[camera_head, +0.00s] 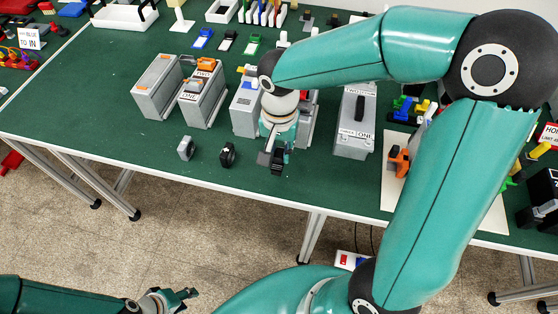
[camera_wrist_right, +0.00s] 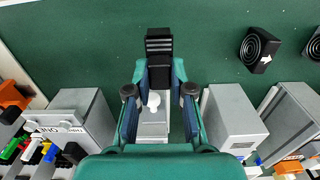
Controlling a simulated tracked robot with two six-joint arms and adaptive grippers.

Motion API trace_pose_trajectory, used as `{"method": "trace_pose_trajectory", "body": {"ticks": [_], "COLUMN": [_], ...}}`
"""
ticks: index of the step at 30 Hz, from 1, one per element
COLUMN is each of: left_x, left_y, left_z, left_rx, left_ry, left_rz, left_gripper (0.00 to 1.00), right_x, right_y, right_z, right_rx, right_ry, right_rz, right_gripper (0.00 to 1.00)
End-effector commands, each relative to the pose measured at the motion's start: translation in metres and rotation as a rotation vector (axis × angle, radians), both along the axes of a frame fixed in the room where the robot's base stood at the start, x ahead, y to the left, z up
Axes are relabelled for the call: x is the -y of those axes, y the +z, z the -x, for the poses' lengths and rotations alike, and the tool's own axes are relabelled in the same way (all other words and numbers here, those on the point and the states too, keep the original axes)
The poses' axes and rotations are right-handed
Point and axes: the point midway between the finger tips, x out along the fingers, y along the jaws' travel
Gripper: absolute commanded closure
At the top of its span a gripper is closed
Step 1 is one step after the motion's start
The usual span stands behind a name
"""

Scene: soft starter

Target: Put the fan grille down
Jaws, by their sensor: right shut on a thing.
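The fan grille, a black slatted piece (camera_wrist_right: 159,46), sits between the fingertips of my right gripper (camera_wrist_right: 159,78) in the right wrist view. The jaws are shut on it. In the head view my right gripper (camera_head: 273,152) is near the table's front edge, and the dark grille (camera_head: 278,161) shows at its tips. I cannot tell whether the grille touches the table. My left gripper (camera_head: 172,297) is at the bottom left, off the table; its fingers are too small to judge.
Several grey units (camera_head: 157,88) stand behind. A grey unit (camera_head: 355,125) is to the right, then a white board (camera_head: 395,203) with orange parts. Green table is bare along the front left.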

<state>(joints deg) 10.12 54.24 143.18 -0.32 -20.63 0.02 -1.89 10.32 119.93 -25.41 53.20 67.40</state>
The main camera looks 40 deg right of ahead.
Motion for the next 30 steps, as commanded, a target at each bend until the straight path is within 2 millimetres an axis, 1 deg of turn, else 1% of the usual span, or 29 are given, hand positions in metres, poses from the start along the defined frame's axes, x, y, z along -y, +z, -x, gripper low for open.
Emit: {"method": "trace_pose_trajectory", "body": {"ticks": [5,9,12,20,24,25,29,30], "left_x": [0.0,0.0,0.0,0.0,0.0,0.0,0.0,0.0], "left_y": [0.0,0.0,0.0,0.0,-0.005,-0.004,-0.003,-0.003], "left_z": [0.0,0.0,0.0,0.0,0.0,0.0,0.0,0.0], "left_rx": [0.0,0.0,0.001,0.0,0.0,0.0,0.0,0.0], "left_ry": [0.0,0.0,0.0,0.0,0.0,0.0,0.0,0.0], "left_rz": [0.0,0.0,0.0,0.0,0.0,0.0,0.0,0.0], "left_gripper": [0.6,0.6,0.6,0.6,0.6,0.6,0.6,0.6], "right_x": [0.0,0.0,0.0,-0.001,-0.001,-0.001,-0.001,-0.001], "right_y": [-0.014,-0.034,-0.044,-0.046,-0.05,-0.049,-0.048,-0.048], "right_z": [0.001,0.001,0.001,0.0,0.0,0.0,0.0,0.0], "right_rx": [-0.003,-0.005,-0.004,0.001,0.001,0.001,-0.001,-0.001], "right_ry": [0.0,0.001,0.002,0.001,0.002,0.002,0.002,0.002], "right_rz": [-0.001,0.0,0.0,-0.001,-0.001,-0.001,-0.001,-0.001], "right_gripper": [1.0,1.0,1.0,1.0,1.0,0.75,0.53,0.53]}}
